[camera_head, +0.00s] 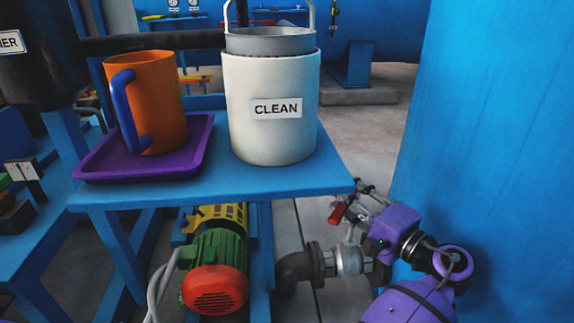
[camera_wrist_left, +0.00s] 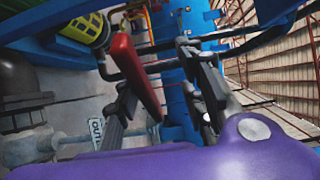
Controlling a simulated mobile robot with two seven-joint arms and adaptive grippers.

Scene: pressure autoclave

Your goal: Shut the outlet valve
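The outlet valve has a red lever handle (camera_head: 338,213) low beside the table's right corner, above a grey valve body (camera_head: 350,260) on a dark flanged pipe. In the left wrist view the red handle (camera_wrist_left: 134,72) stands large between my fingers, nearer the left one. My left gripper (camera_head: 362,200), on the purple arm at lower right, is at the valve. Its fingers stand apart on either side of the handle in the left wrist view (camera_wrist_left: 158,85); I cannot tell whether either touches it. A partly hidden tag (camera_wrist_left: 96,133) reads "OUT". My right gripper is not in view.
A blue table (camera_head: 210,187) overhangs left of the valve, carrying an orange mug (camera_head: 158,95) on a purple tray (camera_head: 198,158) and a white "CLEAN" container (camera_head: 270,130). A green and red motor (camera_head: 215,270) sits below. A large blue wall (camera_head: 490,120) stands right.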

